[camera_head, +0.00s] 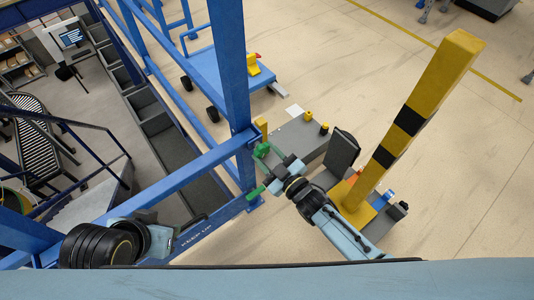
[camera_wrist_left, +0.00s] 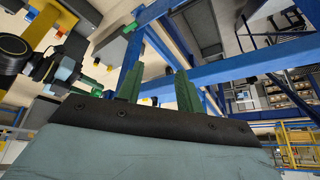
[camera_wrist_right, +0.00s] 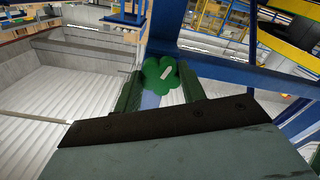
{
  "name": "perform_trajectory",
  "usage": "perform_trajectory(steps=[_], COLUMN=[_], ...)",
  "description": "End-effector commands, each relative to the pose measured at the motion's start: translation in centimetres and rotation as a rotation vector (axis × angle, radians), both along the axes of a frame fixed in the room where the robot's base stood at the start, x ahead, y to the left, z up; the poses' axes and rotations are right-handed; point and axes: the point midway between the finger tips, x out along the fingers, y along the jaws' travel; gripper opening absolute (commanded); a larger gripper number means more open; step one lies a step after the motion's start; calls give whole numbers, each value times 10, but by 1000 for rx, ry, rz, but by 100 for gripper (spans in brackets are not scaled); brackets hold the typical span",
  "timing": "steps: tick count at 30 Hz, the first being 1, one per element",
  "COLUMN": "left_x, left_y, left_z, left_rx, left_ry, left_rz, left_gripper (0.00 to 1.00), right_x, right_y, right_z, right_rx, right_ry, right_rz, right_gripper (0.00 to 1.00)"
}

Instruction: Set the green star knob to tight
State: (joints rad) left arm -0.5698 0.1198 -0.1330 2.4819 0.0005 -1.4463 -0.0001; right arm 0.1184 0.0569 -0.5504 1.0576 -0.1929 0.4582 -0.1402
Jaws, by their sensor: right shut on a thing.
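The green star knob (camera_wrist_right: 160,75) is a lobed green disc with a white pointer mark on its face, slanting up to the right in the right wrist view. My right gripper (camera_head: 260,171) is beside the blue post in the head view. Its two green fingers (camera_wrist_right: 159,85) lie on either side of the knob and are shut on it; they hide its side edges. The word tight cannot be read in any view. My left gripper (camera_wrist_left: 158,80) has its green fingers apart with nothing between them. In the head view its arm is at the lower left.
A yellow and black post (camera_head: 420,95) stands to the right. A grey box (camera_head: 300,138) lies behind the gripper. Open floor extends at the upper right.

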Motion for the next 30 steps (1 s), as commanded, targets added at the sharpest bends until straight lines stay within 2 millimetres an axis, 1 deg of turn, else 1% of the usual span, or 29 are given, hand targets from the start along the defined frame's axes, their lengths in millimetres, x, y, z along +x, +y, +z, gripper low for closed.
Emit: perform_trajectory(steps=[10, 11, 15, 23, 26, 28, 30], left_x=[0, 0, 0, 0, -1, -4, -16], left_y=[0, 0, 0, 0, 0, 2, 8], left_z=[0, 0, 0, 0, 1, 1, -11], left_rx=[1, 1, 1, 0, 1, 6, 27], left_ry=[2, 2, 2, 1, 4, 26, 106], left_rz=[0, 0, 0, 0, 1, 3, 9], left_gripper=[36, 36, 36, 36, 36, 36, 36], right_x=[0, 0, 0, 0, -3, -8, -16], right_y=[0, 0, 0, 0, -2, -6, -12], right_z=[0, 0, 0, 0, 0, 0, 1], right_rx=[4, 4, 3, 2, 2, 1, 2], right_ry=[3, 3, 2, 2, 3, 4, 5], right_rz=[1, 1, 0, 0, 0, -1, -1], right_gripper=[18, 43, 61, 62, 62, 62, 62])
